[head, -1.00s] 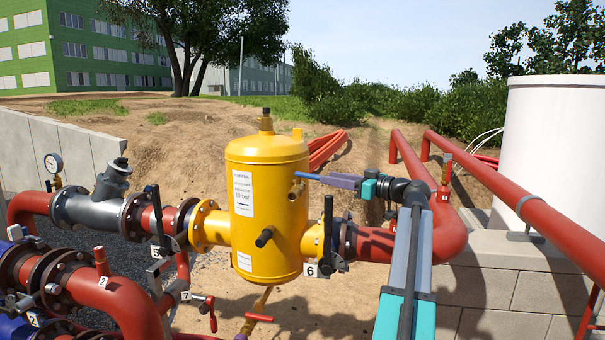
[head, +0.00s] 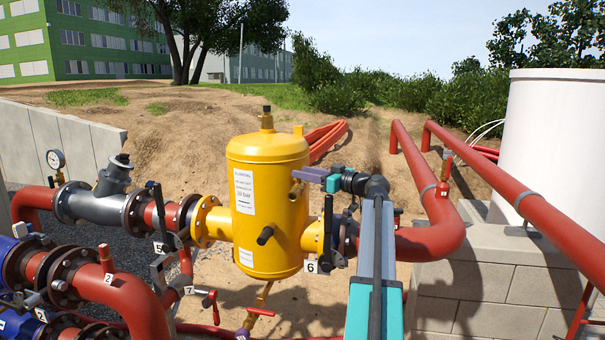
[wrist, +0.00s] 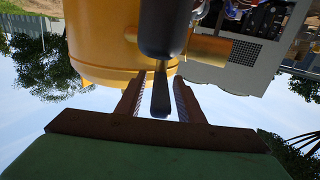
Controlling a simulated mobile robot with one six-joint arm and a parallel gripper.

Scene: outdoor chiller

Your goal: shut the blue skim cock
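The yellow vessel (head: 266,205) stands mid-view in the head view, with a short brass stub (head: 296,190) on its upper right side. The skim cock's blue lever is mostly hidden behind my gripper (head: 300,174) there. In the wrist view a dark lever (wrist: 162,35), looking almost black in shadow, reaches down between my two fingers, its narrow end (wrist: 160,98) between them. Gaps show on both sides, so my gripper (wrist: 159,88) is open around the lever, not visibly pressing on it.
A black upright lever (head: 328,230) stands by tag 6, below my gripper. A red pipe (head: 435,235) bends close to the right of my arm. Red-handled valves (head: 210,300) are low at left. A white tank (head: 560,140) stands at right.

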